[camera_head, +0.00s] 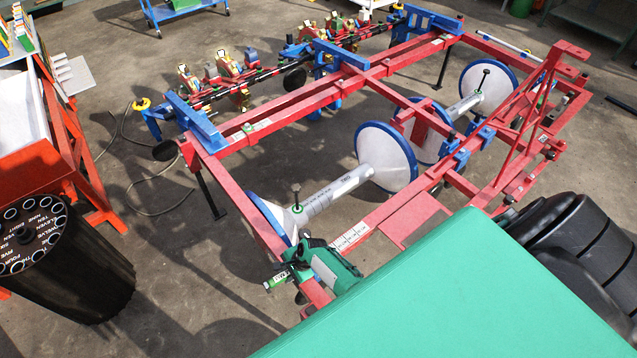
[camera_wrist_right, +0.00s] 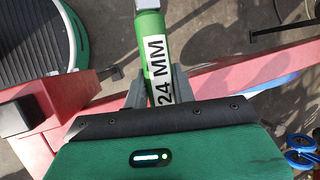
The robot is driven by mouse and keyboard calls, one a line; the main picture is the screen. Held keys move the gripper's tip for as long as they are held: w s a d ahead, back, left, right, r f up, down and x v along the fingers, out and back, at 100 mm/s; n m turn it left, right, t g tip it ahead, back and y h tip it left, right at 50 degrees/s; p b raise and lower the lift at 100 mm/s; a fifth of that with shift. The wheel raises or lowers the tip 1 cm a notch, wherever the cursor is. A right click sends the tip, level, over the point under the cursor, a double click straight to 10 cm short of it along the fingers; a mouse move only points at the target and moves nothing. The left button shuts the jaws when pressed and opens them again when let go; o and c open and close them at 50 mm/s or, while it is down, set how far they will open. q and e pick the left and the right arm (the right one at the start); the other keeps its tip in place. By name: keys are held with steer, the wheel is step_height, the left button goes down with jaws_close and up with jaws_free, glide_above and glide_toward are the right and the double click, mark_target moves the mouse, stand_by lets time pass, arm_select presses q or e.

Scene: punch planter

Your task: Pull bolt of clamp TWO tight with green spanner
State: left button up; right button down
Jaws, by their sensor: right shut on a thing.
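My right gripper (camera_head: 292,268) is at the near left corner of the red planter frame in the head view. It is shut on the green spanner (camera_head: 277,281). In the right wrist view the spanner (camera_wrist_right: 153,45) shows its green handle with a white "24 MM" label between the fingers (camera_wrist_right: 150,90); its grey end runs out of the top of the picture. Blue clamps (camera_head: 462,150) sit on the red frame, to the right of the gripper and apart from it. I cannot read which clamp is number two. My left gripper is not in view.
The red frame (camera_head: 245,190) spans the middle, with white, blue-rimmed discs (camera_head: 385,165) on a white tube (camera_head: 335,192). A black drum (camera_head: 80,280) with labelled holes and an orange-red stand (camera_head: 35,165) are at left. Grey floor between them is clear except for a cable.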

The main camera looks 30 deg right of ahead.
steer(key=shift+s+n, duration=0.25)
steer(key=shift+n, duration=0.05)
steer(key=shift+r, duration=0.1)
steer(key=shift+r+p, duration=1.65)
steer(key=shift+p, duration=0.35)
